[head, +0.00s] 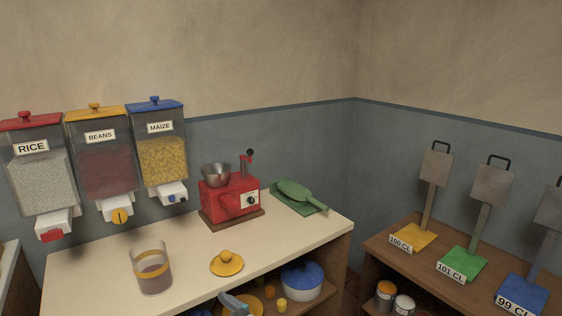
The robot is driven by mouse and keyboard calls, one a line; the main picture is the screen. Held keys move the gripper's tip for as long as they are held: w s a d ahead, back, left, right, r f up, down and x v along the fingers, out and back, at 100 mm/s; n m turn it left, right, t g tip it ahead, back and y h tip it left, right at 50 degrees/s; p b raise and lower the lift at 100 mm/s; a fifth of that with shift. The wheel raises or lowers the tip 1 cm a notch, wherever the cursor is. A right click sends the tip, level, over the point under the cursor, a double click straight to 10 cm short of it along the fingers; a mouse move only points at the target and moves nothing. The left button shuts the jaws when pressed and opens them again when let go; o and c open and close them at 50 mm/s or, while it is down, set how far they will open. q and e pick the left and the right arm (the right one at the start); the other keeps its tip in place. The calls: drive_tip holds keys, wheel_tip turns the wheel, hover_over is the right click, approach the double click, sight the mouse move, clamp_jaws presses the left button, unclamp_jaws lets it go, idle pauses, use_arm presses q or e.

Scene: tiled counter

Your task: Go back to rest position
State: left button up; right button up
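Neither of my grippers can be made out in the head view. A clear jar (152,270) with a yellow band stands upright on the counter (195,250), with dark reddish contents low inside. A yellow lid (226,263) with a knob lies on the counter to its right, apart from the jar. A grey-blue shape (234,303) shows at the bottom edge, cut off by the frame; I cannot tell what it is.
Rice (42,180), beans (103,165) and maize (162,158) dispensers hang on the wall. A red grinder (230,198) and green scoop (296,194) sit at the counter's back. A blue-lidded pot (301,281) is on the shelf below. Labelled stands (462,262) occupy the right table.

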use_arm(q)
drive_tip(key=s+a+f+n+g+h+p, duration=0.1)
drive_tip(key=s+a+f+n+g+h, duration=0.15)
drive_tip(key=s+f+g, duration=0.55)
drive_tip(key=s+a+f+n+g+h+p, duration=0.2)
drive_tip(key=s+f+h, duration=0.25)
drive_tip(key=f, duration=0.65)
drive_tip(key=s+d+f+n+h+p, duration=0.2)
drive_tip(key=s+n+h, duration=0.3)
drive_tip(key=n, duration=0.7)
drive_tip(key=s+d+f+n+h+p, duration=0.2)
drive_tip(key=s+n, duration=0.5)
drive_tip(key=n, duration=0.4)
drive_tip(key=d+f+h, duration=0.1)
drive_tip(key=d+h, duration=0.1)
drive_tip(key=h, duration=0.1)
drive_tip(key=shift+s+d+f+n+g+h, duration=0.25)
drive_tip(key=shift+d+f+n+g+h, duration=0.05)
drive_tip(key=shift+d+f+n, duration=0.1)
